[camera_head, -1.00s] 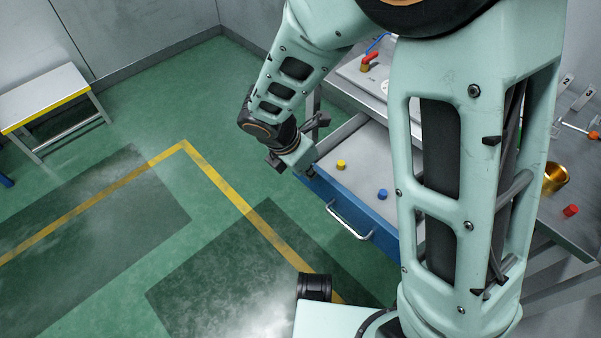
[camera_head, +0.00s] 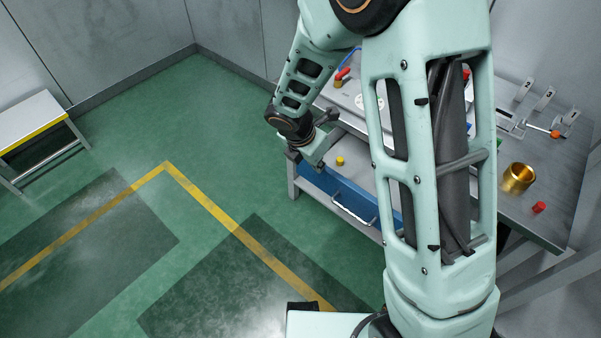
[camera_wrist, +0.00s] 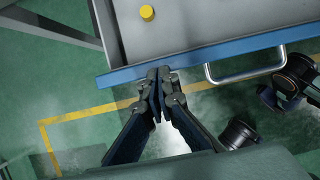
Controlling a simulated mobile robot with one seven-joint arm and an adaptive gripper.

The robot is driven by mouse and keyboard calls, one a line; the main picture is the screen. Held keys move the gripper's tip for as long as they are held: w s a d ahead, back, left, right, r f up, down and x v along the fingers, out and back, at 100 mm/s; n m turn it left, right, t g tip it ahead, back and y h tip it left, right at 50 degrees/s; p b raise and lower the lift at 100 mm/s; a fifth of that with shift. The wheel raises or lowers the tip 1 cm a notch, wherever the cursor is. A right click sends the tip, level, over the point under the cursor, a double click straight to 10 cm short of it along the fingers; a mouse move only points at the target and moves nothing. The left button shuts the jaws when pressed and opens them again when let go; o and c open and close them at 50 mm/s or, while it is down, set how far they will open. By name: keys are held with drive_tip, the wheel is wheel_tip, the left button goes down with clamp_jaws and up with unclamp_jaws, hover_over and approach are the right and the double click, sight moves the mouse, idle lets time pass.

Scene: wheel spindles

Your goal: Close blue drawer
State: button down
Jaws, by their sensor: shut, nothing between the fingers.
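The blue drawer (camera_head: 322,188) is partly open under the workbench, with a strip of its grey inside showing. Its silver handle (camera_head: 352,213) is on the blue front, and also shows in the wrist view (camera_wrist: 245,75). A yellow cylinder (camera_head: 340,161) stands in the drawer; it also shows in the wrist view (camera_wrist: 147,12). My gripper (camera_wrist: 160,72) is shut and empty, its fingertips at the blue front (camera_wrist: 225,47), left of the handle. I cannot tell for certain if they touch. My arm hides the right part of the drawer in the head view.
The workbench top (camera_head: 555,190) holds a brass cup (camera_head: 518,178), a red cylinder (camera_head: 539,208) and other parts. A small white table (camera_head: 30,120) stands far left. The green floor in front of the drawer is clear.

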drive_tip(key=shift+w+d+p, duration=0.75)
drive_tip(key=shift+w+d, duration=0.5)
drive_tip(key=shift+w, duration=0.35)
drive_tip(key=shift+w+d+p, duration=0.8)
drive_tip(key=shift+w+d, duration=0.4)
drive_tip(key=shift+w, duration=0.4)
drive_tip(key=shift+w+d+p, duration=0.75)
drive_tip(key=shift+w+d, duration=0.5)
drive_tip(key=shift+w, duration=0.35)
